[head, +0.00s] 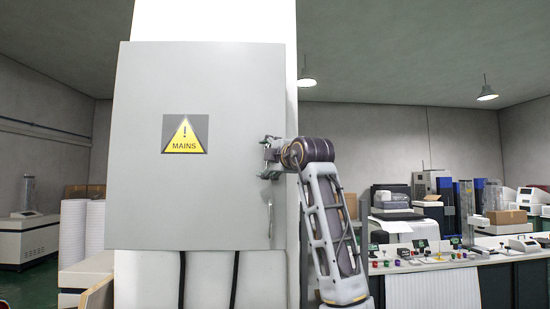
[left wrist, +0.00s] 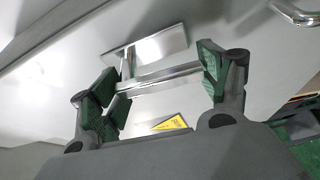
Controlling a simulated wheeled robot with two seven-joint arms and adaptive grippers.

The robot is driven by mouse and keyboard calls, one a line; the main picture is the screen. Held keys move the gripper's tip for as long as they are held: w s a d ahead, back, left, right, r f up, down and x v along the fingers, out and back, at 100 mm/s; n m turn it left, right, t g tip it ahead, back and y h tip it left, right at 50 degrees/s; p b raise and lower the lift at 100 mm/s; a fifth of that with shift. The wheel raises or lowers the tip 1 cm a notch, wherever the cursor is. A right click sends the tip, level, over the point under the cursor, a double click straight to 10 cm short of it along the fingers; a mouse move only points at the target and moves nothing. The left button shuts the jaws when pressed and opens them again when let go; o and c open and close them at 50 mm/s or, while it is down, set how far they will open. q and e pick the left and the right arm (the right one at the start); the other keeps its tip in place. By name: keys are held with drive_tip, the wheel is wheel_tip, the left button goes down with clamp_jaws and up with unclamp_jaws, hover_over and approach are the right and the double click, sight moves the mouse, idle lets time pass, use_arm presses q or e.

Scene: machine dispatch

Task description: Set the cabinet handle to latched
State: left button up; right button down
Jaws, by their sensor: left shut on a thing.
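The grey cabinet door (head: 195,200) with a yellow MAINS warning sign (head: 185,134) appears shut in the head view. My left gripper (head: 268,153) is at the door's right edge and hides most of the handle there. In the left wrist view, the shiny metal handle bar (left wrist: 158,75) stands off a metal plate (left wrist: 150,50) on the door. The bar runs roughly along the plate in that view. My right gripper is not in view.
A second, thin pull handle (head: 270,218) is on the door just below my gripper; it also shows in the left wrist view (left wrist: 298,13). A bench with control boxes (head: 430,252) stands at the right. Dark cables (head: 182,280) run below the cabinet.

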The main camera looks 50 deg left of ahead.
use_arm(q)
drive_tip(key=shift+w+d+n, duration=0.15)
drive_tip(key=shift+n, duration=0.35)
drive_tip(key=o, duration=1.5)
drive_tip(key=v, duration=1.2)
drive_tip(key=shift+r, duration=0.1)
